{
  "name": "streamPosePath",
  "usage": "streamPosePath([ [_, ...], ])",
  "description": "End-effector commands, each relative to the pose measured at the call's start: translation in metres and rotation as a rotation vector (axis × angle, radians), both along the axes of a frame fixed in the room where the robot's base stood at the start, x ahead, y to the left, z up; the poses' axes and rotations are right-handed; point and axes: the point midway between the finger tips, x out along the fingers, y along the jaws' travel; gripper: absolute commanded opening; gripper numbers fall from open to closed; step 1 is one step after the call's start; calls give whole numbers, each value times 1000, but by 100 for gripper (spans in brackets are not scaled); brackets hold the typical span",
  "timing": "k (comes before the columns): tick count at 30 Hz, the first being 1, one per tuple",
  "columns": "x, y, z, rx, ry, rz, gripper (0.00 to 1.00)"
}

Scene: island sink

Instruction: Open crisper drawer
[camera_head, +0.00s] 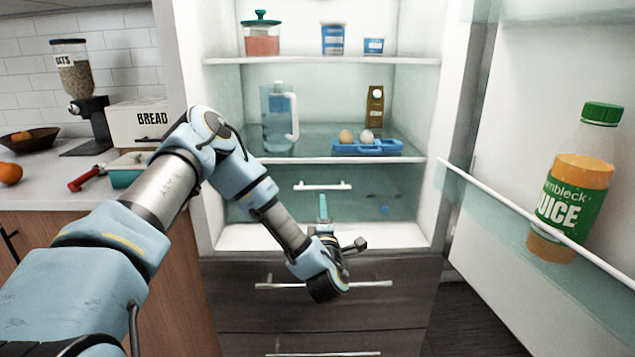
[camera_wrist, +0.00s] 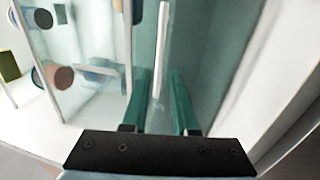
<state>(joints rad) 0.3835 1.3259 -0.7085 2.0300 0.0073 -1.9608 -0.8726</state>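The crisper drawer (camera_head: 365,195) is a clear teal-tinted front at the bottom of the open fridge, and it looks shut. Its white bar handle (camera_head: 322,186) runs across the upper part of the front. In the wrist view the handle (camera_wrist: 162,45) runs up the picture, lined up with the gap between my two green fingers. My gripper (camera_head: 323,198) points into the fridge just below the handle in the head view. In the wrist view my gripper (camera_wrist: 159,72) is open, with nothing held. I cannot tell whether the fingertips reach around the handle.
A shelf above holds a pitcher (camera_head: 278,118), a blue egg tray (camera_head: 367,147) and a carton (camera_head: 375,106). The open fridge door with a juice bottle (camera_head: 575,185) stands at the right. A lower drawer handle (camera_head: 370,284) is beneath my wrist.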

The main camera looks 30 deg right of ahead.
Motion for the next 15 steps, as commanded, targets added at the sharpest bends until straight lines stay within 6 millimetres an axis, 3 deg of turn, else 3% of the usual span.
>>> streamPosePath([
  [1,5,-2,9,1,-3,1,27],
  [9,52,-23,14,0,-2,1,27],
  [15,71,-33,17,1,0,0,27],
])
